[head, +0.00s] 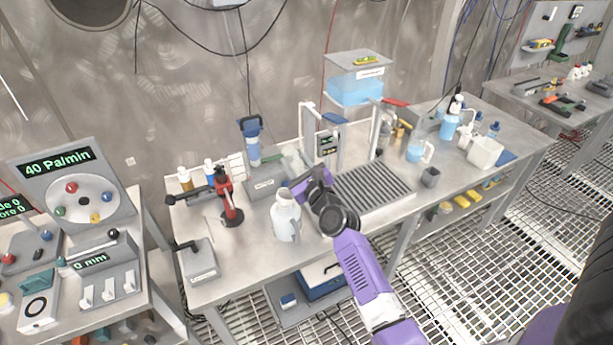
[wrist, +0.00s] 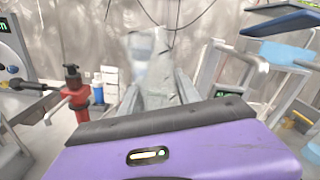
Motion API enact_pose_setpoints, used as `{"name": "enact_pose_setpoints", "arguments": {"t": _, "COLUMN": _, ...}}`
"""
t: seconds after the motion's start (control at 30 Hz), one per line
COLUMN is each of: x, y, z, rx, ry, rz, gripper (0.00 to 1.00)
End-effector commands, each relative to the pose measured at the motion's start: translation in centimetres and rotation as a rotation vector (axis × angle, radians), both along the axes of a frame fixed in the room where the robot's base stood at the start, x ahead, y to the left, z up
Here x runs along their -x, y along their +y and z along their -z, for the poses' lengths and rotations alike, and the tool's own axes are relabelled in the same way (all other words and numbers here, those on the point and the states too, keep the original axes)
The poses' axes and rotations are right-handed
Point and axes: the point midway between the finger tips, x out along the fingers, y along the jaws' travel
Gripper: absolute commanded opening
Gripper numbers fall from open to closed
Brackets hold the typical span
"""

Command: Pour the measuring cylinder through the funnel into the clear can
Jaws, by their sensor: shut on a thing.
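My gripper (head: 301,184) is over the bench, mostly hidden behind my own wrist in the head view. In the wrist view, its two fingers (wrist: 158,98) are shut on a pale see-through thing (wrist: 152,66), which looks like the measuring cylinder. Its outline is faint, and I cannot tell its tilt or its liquid level. A whitish translucent can with a handle (head: 286,222) stands upright on the bench, just left of and below my gripper in the head view. A pale flared top (head: 285,194) on it may be the funnel. I cannot see into it.
A red hand-pump device (head: 229,200) stands left of the can; it also shows in the wrist view (wrist: 73,92). A blue-topped stand (head: 264,184) is behind. A ribbed tray (head: 372,191) and a raised blue-liquid tank (head: 356,88) are to the right.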

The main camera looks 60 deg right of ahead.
Motion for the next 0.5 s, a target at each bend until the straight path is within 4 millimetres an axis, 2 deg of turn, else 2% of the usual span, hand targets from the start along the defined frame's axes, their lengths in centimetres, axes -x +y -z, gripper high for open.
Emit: {"name": "enact_pose_setpoints", "arguments": {"t": 0.5, "x": -0.7, "y": 1.0, "z": -4.0, "rx": -0.173, "ry": -0.114, "rz": 0.001, "gripper": 0.00}}
